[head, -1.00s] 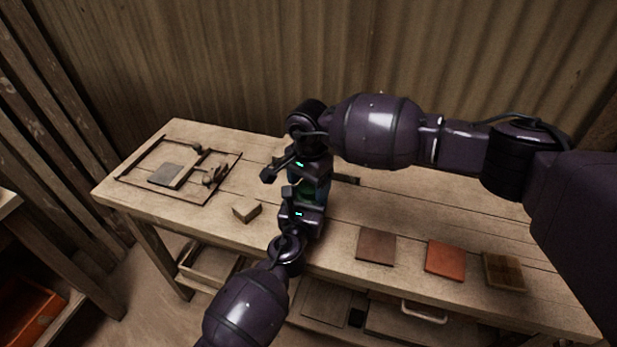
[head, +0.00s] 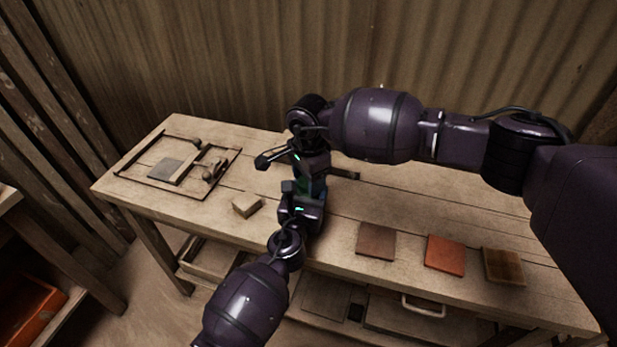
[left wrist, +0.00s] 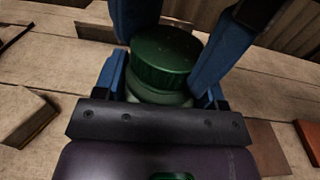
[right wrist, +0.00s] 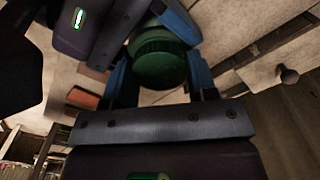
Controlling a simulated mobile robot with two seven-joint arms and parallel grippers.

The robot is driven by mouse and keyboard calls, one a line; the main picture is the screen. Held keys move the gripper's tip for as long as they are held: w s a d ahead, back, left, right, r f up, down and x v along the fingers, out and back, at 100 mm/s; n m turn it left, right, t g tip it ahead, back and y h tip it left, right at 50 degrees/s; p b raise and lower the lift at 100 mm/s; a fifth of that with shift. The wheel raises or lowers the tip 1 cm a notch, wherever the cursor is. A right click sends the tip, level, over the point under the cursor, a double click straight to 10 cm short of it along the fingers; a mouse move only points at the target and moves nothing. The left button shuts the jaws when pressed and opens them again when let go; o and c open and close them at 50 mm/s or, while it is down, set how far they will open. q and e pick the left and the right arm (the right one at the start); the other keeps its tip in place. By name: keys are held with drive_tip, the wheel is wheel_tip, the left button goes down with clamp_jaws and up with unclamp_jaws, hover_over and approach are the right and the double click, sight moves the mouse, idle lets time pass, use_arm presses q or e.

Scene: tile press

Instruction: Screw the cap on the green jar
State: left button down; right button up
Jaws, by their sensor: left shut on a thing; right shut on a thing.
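The green jar (left wrist: 155,97) stands over the workbench in the left wrist view, its paler body low between the blue fingers of my left gripper (head: 306,196), which is shut on it. The dark green ribbed cap (left wrist: 166,58) sits at the jar's top. In the right wrist view the cap (right wrist: 160,62) is between the blue fingers of my right gripper (head: 311,172), which is shut on it. The two grippers are close together. In the head view they hide most of the jar and cap. I cannot tell how far the cap is threaded.
The workbench (head: 430,195) holds a frame with a handle (head: 150,195) at left and a small block (head: 246,205) beside my left gripper. A brown tile (head: 376,241), an orange tile (head: 445,254) and a patterned tile (head: 503,266) lie right along the front.

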use_arm(q)
drive_tip(key=shift+d+r, duration=0.1)
use_arm(e)
drive_tip(key=o, duration=1)
use_arm(q)
drive_tip(key=shift+a, duration=0.2)
drive_tip(key=shift+w, duration=0.1)
use_arm(e)
drive_tip(key=shift+r, duration=2.25)
use_arm(q)
drive_tip(key=shift+d, duration=0.1)
use_arm(e)
drive_tip(key=shift+o, duration=0.4)
